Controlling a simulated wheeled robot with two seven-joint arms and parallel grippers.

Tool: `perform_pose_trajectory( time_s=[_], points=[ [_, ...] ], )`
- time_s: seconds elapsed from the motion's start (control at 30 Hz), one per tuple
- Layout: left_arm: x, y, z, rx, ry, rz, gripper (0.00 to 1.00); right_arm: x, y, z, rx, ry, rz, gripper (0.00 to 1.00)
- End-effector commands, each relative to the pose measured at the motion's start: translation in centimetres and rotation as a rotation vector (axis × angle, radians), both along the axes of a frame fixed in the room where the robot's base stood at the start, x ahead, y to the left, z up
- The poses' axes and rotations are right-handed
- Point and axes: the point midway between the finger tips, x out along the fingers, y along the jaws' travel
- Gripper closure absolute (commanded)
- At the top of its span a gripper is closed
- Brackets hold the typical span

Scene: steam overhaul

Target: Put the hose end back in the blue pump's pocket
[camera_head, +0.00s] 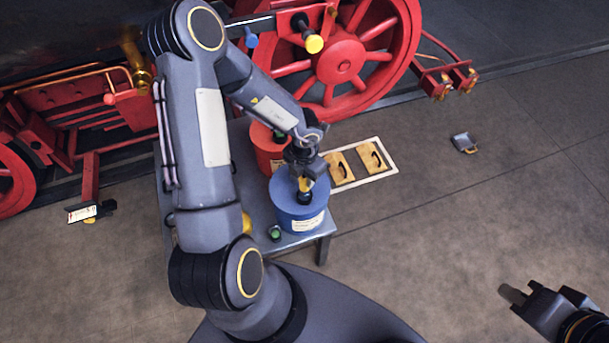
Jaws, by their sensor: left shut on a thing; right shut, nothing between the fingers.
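The blue pump (287,215) is a round blue drum with a white label, standing on the small grey table. My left gripper (304,176) reaches down over its top and is shut on a small yellow piece (304,186), which looks like the hose end. Below it, a dark round part shows at the pump's top; I cannot tell whether the piece sits in the pocket or just above it. My arm and gripper hide part of the pump's top. My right gripper (512,295) is shut and empty over the floor at the lower right.
A red drum (266,158) stands behind the blue pump. A small dark green-topped item (275,233) is at the table's front edge (300,241). A red locomotive wheel (343,62) rises behind. The right-hand floor is mostly clear.

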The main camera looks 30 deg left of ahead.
Motion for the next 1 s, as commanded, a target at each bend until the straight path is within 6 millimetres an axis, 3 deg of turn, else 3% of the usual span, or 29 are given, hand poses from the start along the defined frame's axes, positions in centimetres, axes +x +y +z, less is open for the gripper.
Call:
perform_pose_trajectory(
  time_s=[0.47,1.0],
  points=[
    [0.0,0.0,-0.2,0.0,0.0,0.0,0.97,0.0,0.0,-0.1,0.0,0.0,0.0,1.0],
    [0.0,0.0,-1.7,0.003,-0.001,0.003,0.97,0.0,0.0,-0.9,0.0,0.0,0.0,1.0]
  ],
)
